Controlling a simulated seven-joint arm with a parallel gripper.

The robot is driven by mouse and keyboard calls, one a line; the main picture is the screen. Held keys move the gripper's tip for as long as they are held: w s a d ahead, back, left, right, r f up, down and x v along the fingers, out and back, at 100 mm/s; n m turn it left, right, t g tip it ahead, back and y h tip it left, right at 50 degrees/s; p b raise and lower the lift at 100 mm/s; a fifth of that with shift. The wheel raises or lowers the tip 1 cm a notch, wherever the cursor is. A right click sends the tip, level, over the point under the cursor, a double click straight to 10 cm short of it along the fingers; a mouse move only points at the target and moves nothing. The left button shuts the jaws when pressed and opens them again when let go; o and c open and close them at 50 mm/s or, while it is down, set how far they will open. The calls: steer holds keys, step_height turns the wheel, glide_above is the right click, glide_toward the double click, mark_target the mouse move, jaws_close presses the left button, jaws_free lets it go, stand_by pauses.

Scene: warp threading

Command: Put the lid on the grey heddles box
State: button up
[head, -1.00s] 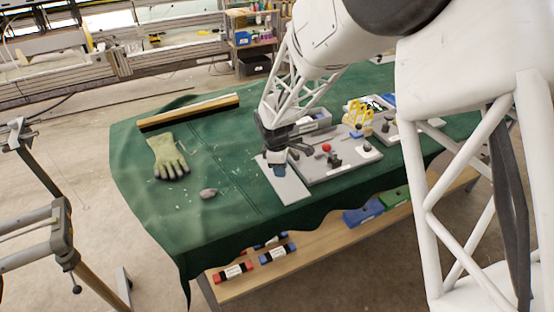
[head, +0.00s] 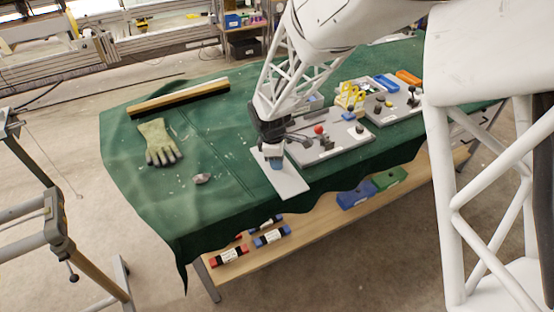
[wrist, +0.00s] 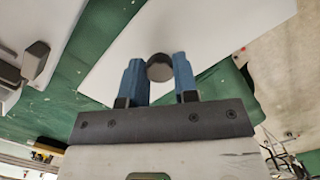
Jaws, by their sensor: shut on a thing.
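My gripper (head: 273,158) is over the left part of the table, its blue fingertips shut on a dark round knob (wrist: 160,67). The knob stands on a flat, pale grey plate that I take for the lid (head: 288,183). The lid also fills much of the wrist view (wrist: 200,30). It is beside the left edge of a grey board. I cannot tell whether the lid is clear of the cloth. I cannot pick out the grey heddles box with certainty; my gripper and forearm hide part of the area behind them.
The grey board (head: 335,150) carries a red knob (head: 318,129) and dark fittings. Yellow frames (head: 350,95), a blue tray (head: 386,83) and an orange tray (head: 408,77) are further right.

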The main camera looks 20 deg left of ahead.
steer(key=shift+w, duration=0.1)
steer(key=w+a+r+m, duration=0.1)
steer(key=w+m, duration=0.5)
steer(key=w, duration=0.7)
steer(key=w+a+r+m+g, duration=0.1)
steer(key=w+r+m, duration=0.3)
steer(key=w, duration=1)
steer(key=w+a+r+m+y, duration=0.1)
steer(key=w+a+r+m, duration=0.1)
steer(key=w+m, duration=0.6)
steer(key=shift+w+a+r+g, duration=0.25)
steer(key=shift+w+r, duration=0.2)
steer(key=shift+w, duration=2.25)
steer(key=shift+f, duration=0.25)
steer(key=shift+f, duration=3.1)
steer(key=shift+f, duration=0.45)
